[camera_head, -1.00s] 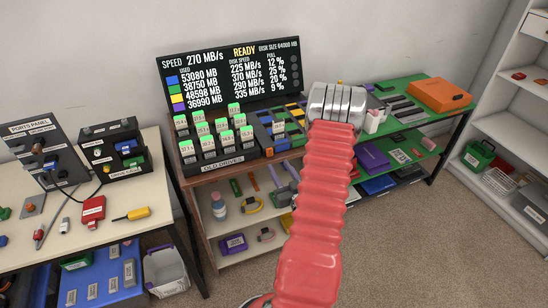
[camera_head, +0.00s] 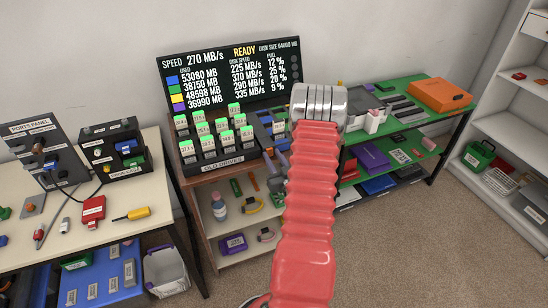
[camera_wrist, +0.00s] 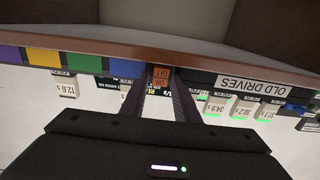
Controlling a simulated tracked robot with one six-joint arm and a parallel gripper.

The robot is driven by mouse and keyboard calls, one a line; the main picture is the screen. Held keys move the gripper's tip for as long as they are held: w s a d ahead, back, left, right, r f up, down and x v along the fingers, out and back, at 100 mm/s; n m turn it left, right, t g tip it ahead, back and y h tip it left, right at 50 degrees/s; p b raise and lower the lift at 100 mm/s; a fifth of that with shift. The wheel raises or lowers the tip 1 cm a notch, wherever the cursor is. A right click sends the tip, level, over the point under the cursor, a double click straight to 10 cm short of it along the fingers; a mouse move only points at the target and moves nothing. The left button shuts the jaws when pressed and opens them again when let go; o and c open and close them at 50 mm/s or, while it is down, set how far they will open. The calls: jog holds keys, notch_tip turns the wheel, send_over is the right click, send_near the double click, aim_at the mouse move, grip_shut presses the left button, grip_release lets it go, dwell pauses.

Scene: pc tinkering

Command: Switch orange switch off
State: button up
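The orange switch (camera_wrist: 161,74) shows in the wrist view on the front edge of the drive bench, between the blue-green blocks and the OLD DRIVES label. It has dark lettering, too small to read surely. My gripper (camera_wrist: 160,88) has its two dark fingers apart, with a gap between them, and the switch lies just beyond the tips in line with that gap. Whether a finger touches it I cannot tell. In the head view my gripper (camera_head: 276,166) is partly hidden by my red arm at the bench's front edge; the switch is not clearly visible there.
The bench carries old drives (camera_head: 222,137) with green tags, beneath a black screen (camera_head: 235,75) reading READY. A green table (camera_head: 405,120) stands to the right. A beige table (camera_head: 80,215) with port panels stands to the left. Carpet in front is clear.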

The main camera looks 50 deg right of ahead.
grip_shut()
jog(key=shift+f+t, duration=0.15)
jog(key=shift+t, duration=0.15)
jog(key=shift+f+t+h, duration=0.15)
jog(key=shift+t+h, duration=0.15)
jog(key=shift+h, duration=0.1)
jog(key=shift+d+f+t+h, duration=0.1)
jog(key=shift+f+t+h, duration=0.1)
jog(key=shift+t+h, duration=0.5)
jog(key=shift+s, duration=0.1)
jog(key=shift+o, duration=0.2)
grip_release()
jog(key=o, duration=0.3)
